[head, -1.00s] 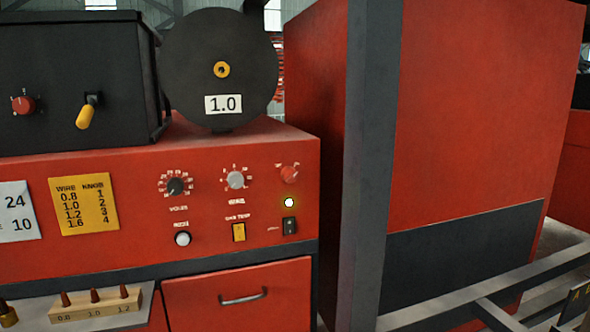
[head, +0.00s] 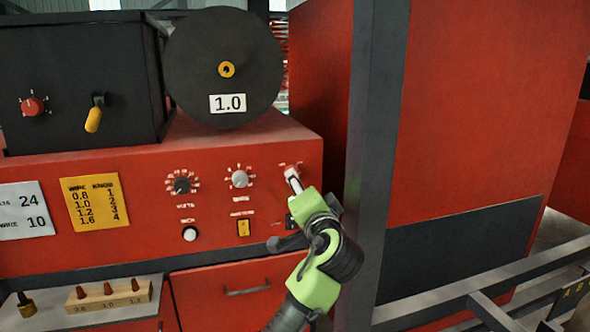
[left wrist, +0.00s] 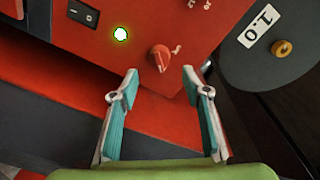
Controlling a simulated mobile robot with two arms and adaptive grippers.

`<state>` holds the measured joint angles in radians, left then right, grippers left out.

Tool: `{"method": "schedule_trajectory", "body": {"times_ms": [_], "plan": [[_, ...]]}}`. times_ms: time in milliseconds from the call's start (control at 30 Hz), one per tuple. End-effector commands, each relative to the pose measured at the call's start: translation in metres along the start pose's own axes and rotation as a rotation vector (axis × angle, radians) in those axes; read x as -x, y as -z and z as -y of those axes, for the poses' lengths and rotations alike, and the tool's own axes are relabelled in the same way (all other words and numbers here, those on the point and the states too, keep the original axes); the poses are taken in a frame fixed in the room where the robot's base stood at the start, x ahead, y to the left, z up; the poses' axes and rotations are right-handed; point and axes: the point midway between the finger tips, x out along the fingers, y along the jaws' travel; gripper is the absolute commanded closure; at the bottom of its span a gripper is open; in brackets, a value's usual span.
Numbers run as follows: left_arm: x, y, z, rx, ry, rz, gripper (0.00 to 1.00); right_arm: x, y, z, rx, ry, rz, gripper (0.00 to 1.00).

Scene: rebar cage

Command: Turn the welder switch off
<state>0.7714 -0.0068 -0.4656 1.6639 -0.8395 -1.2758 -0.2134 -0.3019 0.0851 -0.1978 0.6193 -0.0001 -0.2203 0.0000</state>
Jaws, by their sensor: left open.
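The red welder panel (head: 110,245) carries a red rotary knob (head: 291,168) at its upper right, which also shows in the left wrist view (left wrist: 159,58). A black rocker switch (head: 291,222) sits lower down, partly covered by my arm in the head view; it shows at the upper left of the left wrist view (left wrist: 83,14). A lit green lamp (left wrist: 121,34) lies between switch and knob in the left wrist view and is hidden in the head view. My left gripper (left wrist: 160,78) is open, its fingers spread either side of the knob. My right gripper is out of view.
A dark grey post (head: 370,150) stands close right of the panel. The wire spool (head: 224,68) and black feeder box (head: 70,80) sit on top. A shelf with a wooden tip holder (head: 108,296) and a drawer handle (head: 247,291) are below.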

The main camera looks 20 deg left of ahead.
Motion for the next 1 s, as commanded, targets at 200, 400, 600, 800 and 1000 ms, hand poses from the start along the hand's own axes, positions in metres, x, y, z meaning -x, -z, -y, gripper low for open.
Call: {"method": "schedule_trajectory", "body": {"times_ms": [200, 400, 600, 800, 1000], "plan": [[-0.042, 0.002, 0.003, -0.004, 0.000, 0.002, 0.57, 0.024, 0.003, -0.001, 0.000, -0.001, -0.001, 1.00], [-0.064, 0.001, 0.001, -0.001, -0.001, 0.000, 0.57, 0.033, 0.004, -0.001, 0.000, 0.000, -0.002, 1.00], [-0.072, 0.000, -0.001, 0.000, -0.002, 0.000, 0.57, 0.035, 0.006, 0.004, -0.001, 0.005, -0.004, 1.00], [-0.072, 0.000, -0.002, 0.001, -0.002, -0.001, 0.57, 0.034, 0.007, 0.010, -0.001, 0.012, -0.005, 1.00], [-0.072, 0.000, -0.002, 0.001, -0.003, -0.001, 0.95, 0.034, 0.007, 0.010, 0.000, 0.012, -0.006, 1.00]]}}
